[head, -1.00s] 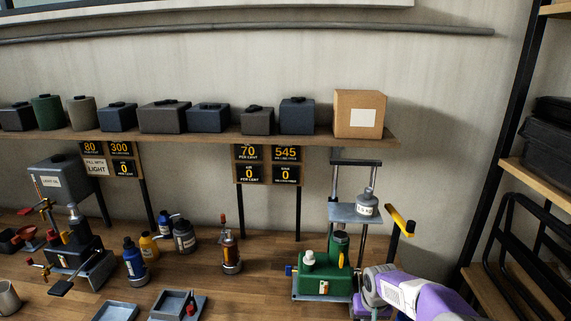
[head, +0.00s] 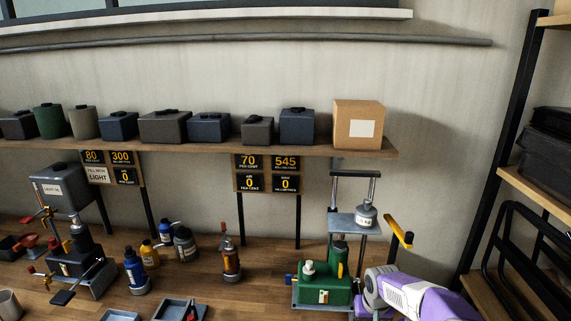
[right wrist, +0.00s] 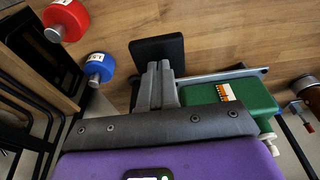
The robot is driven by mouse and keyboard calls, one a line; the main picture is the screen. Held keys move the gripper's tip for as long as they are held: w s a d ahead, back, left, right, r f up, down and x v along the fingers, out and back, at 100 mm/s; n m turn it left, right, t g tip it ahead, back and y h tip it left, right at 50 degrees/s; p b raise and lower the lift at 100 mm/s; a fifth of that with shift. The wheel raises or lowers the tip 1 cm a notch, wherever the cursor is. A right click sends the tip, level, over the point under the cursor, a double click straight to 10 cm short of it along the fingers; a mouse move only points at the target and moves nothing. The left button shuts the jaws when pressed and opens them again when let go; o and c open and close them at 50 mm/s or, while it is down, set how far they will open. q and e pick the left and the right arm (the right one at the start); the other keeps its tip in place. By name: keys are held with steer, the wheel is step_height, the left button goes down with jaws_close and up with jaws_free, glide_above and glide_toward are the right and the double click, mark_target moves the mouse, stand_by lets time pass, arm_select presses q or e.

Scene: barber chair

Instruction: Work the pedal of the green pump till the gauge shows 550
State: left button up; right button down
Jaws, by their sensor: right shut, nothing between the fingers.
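The green pump (head: 318,292) stands at the right end of the workbench in the head view; its green body also shows in the right wrist view (right wrist: 245,95). A small white-and-orange gauge or label (right wrist: 226,91) is on its side; I cannot read a value there. A black pedal plate (right wrist: 157,52) lies beside the pump. My right gripper (right wrist: 157,68) is shut and empty, its fingertips at the pedal's near edge; I cannot tell if they touch. In the head view my right arm comes in from the lower right and its fingertips are hidden. My left gripper is not in view.
A yellow-handled lever (head: 399,232) rises right of the pump. A grey press stand (head: 355,219) is behind it. A sign board (head: 267,173) shows 70, 545 and zeros. Bottles and a second pump stand left. Red (right wrist: 66,20) and blue (right wrist: 99,67) round weights show in the wrist view.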

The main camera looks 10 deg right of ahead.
steer(key=shift+s+b+x, duration=0.15)
steer(key=shift+b+x, duration=0.4)
steer(key=shift+x, duration=0.25)
steer(key=shift+s+b+x, duration=0.15)
steer(key=shift+b+x, duration=0.4)
steer(key=shift+x, duration=0.2)
steer(key=p+v, duration=0.2)
steer(key=v, duration=0.1)
steer(key=shift+w+r, duration=0.15)
steer(key=shift+w, duration=0.1)
step_height(320, 180, up, 6)
steer(key=p, duration=0.5)
steer(key=shift+w, duration=0.15)
steer(key=shift+f, duration=0.2)
